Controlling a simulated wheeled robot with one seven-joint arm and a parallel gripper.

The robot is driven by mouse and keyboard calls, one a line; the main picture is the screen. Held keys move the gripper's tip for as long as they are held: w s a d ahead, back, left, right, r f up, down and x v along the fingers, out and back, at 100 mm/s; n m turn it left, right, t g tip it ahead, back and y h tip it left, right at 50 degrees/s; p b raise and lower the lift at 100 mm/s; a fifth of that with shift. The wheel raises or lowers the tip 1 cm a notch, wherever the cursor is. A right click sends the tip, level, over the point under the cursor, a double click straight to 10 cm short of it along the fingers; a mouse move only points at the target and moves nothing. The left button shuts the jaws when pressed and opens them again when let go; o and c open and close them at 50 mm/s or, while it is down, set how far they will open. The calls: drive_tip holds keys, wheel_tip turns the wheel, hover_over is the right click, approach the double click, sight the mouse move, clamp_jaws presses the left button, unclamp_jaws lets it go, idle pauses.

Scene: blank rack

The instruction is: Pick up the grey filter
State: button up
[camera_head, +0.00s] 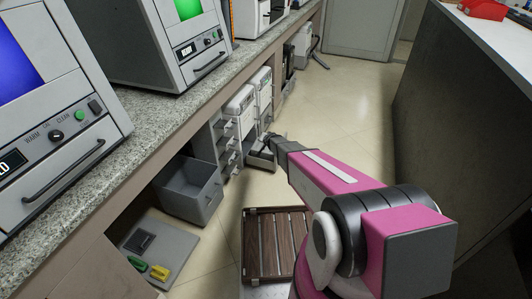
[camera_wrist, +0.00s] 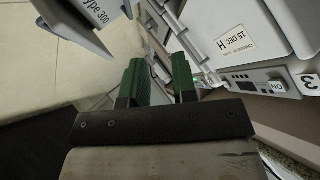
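My gripper (camera_head: 271,141) is at the end of my pink arm, low in front of the rack under the counter. In the wrist view its two green fingers (camera_wrist: 159,72) stand apart, with nothing clearly held between them.
White units (camera_head: 241,103) stand above the rack's slots (camera_head: 229,150). One unit is labelled "15 DEC H" (camera_wrist: 238,40) in the wrist view. A grey bin (camera_head: 190,190), a panel with green and yellow pieces (camera_head: 178,245) and a wooden slatted pallet (camera_head: 272,245) are nearer. Floor to the right is clear.

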sight(266, 149)
drive_tip(key=w+f+m+h, duration=0.1)
drive_tip(key=w+f, duration=0.4)
drive_tip(key=w+d+f+m+t+h, duration=0.1)
drive_tip(key=w+f, duration=0.4)
drive_tip(key=w, duration=0.1)
drive_tip(key=w+f+m+h, duration=0.1)
drive_tip(key=w+f, duration=0.4)
drive_tip(key=shift+w+d+f+m+h, duration=0.25)
drive_tip(key=shift+w+d+m+h, duration=0.05)
drive_tip(key=shift+d+m, duration=0.1)
clamp_jaws()
drive_tip(key=shift+s, duration=0.1)
idle(0.8)
